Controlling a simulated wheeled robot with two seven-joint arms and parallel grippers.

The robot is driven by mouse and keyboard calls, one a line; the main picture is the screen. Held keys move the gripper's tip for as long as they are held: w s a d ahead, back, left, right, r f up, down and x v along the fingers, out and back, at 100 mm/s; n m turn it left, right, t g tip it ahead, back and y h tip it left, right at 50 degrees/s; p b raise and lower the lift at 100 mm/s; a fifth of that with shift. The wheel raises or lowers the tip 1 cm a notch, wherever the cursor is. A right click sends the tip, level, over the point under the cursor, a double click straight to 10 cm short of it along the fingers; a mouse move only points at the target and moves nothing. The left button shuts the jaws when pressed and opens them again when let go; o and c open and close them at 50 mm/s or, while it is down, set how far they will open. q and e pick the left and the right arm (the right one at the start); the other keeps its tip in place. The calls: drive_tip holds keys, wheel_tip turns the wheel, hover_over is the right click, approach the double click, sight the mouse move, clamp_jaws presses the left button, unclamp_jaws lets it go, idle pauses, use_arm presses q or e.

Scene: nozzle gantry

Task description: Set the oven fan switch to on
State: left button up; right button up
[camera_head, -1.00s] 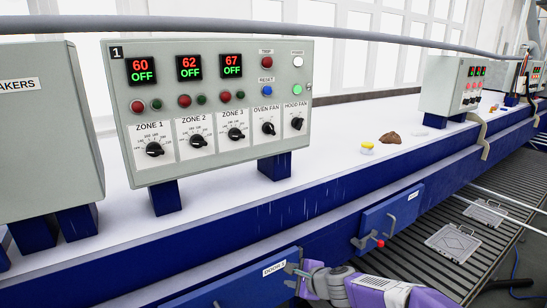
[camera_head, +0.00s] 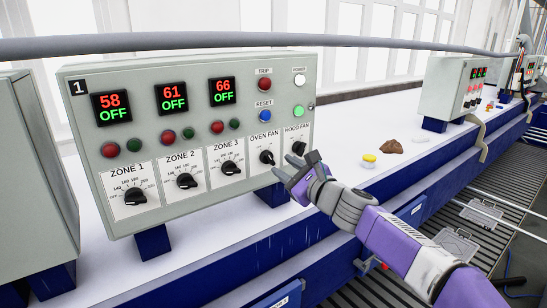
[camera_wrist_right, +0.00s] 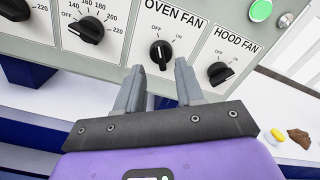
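The oven fan switch (camera_head: 267,157) is a black rotary knob on a white plate on the grey control panel (camera_head: 290,88). In the right wrist view the oven fan knob (camera_wrist_right: 161,53) has its white mark pointing up and slightly left, toward OFF rather than ON. My right gripper (camera_head: 284,168) is just in front of the panel, beside and below this knob. In the right wrist view its two fingers (camera_wrist_right: 158,78) are apart, with the knob beyond the gap between their tips. Nothing is held. My left gripper is not in view.
The hood fan knob (camera_wrist_right: 221,73) is close on the right, and the zone 3 knob (camera_head: 231,168) is on the left. Trip (camera_head: 264,84) and reset (camera_head: 264,116) buttons sit above. Yellow and brown objects lie on the white surface at right.

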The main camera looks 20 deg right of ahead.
sight(271, 159)
drive_tip(key=p+x, duration=0.1)
drive_tip(key=x, duration=0.4)
drive_tip(key=shift+w+f, duration=0.15)
drive_tip(key=shift+w, duration=0.05)
drive_tip(key=shift+w+f, duration=0.1)
drive_tip(key=shift+w, duration=0.05)
drive_tip(key=shift+c, duration=0.4)
clamp_jaws()
